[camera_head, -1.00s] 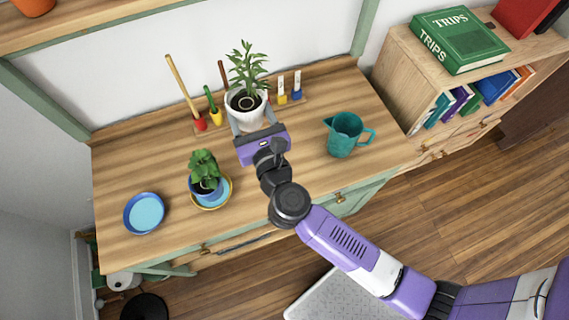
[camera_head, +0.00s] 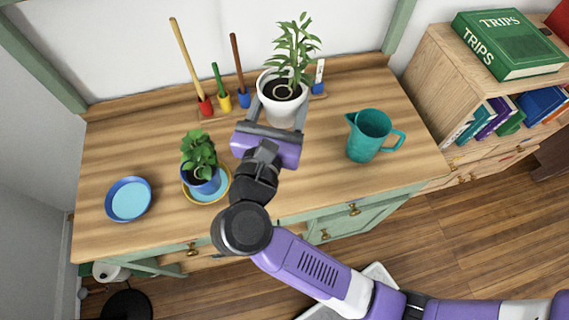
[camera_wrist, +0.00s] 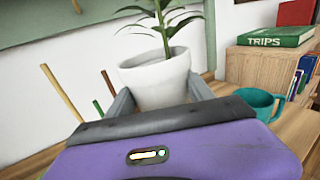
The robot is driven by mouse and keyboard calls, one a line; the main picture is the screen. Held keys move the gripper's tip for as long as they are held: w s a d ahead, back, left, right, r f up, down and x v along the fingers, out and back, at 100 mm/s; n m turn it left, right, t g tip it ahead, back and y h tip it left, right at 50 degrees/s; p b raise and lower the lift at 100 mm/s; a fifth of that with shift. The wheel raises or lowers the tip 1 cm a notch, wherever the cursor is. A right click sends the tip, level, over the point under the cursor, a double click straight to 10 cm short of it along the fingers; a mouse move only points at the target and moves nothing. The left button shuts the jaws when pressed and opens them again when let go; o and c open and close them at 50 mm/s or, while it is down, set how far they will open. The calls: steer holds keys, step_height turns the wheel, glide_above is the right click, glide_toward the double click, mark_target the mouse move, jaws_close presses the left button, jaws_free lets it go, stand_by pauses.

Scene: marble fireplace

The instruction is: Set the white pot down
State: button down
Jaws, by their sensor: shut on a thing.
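The white pot (camera_head: 284,104) holds a leafy green plant and dark soil. It is upright toward the back of the wooden worktop (camera_head: 300,175). My gripper (camera_head: 282,112) is shut on the pot, with one finger on each side. In the wrist view the white pot (camera_wrist: 158,80) sits between the two grey fingers (camera_wrist: 160,98). The pot's base is partly hidden by my gripper, and I cannot tell whether it touches the worktop.
A teal pitcher (camera_head: 370,137) stands to the right. A blue pot with a plant (camera_head: 201,180) on a yellow-rimmed saucer and a blue dish (camera_head: 129,200) are at left. Tools in coloured holders (camera_head: 225,100) stand behind. The worktop between pot and pitcher is clear.

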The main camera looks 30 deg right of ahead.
steer(key=shift+s+g, duration=0.25)
steer(key=shift+g, duration=0.05)
step_height(320, 180, down, 20)
steer(key=shift+r, duration=0.2)
steer(key=shift+f+b, duration=0.2)
steer(key=shift+b, duration=0.25)
steer(key=c, duration=0.8)
jaws_free()
steer(key=shift+s, duration=0.1)
steer(key=shift+c, duration=0.2)
steer(key=o, duration=0.4)
steer(key=shift+o, duration=0.2)
steer(key=shift+r, duration=0.15)
steer(key=b+v, duration=0.2)
steer(key=v, duration=1)
steer(key=shift+a, duration=0.1)
